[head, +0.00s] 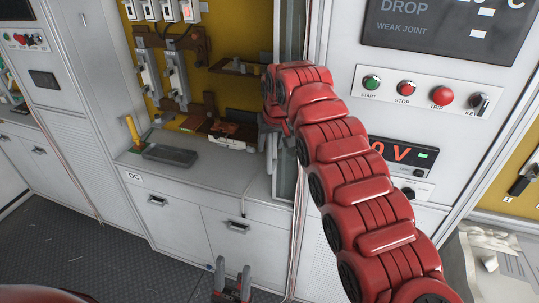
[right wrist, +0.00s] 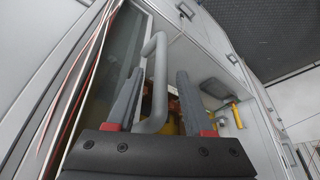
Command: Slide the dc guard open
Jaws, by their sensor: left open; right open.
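The dc guard (head: 287,172) is a glazed panel in a grey frame at the right side of the DC bay. In the right wrist view its glass (right wrist: 121,45) is at the upper left, with a grey bar handle (right wrist: 157,48). My right gripper (right wrist: 160,73) is open, with the handle between its fingers, nearer the left one; contact cannot be told. In the head view my red right arm hides most of this gripper and the handle. My left gripper (head: 232,268) is open and empty, low in front of the drawers.
The DC bay counter (head: 190,172) holds a dark tray (head: 171,155) and a yellow-handled tool (head: 133,131). Fuse holders (head: 177,78) hang on the yellow back panel. A button panel (head: 421,90) is right of my right arm. Floor (head: 80,250) at the left is clear.

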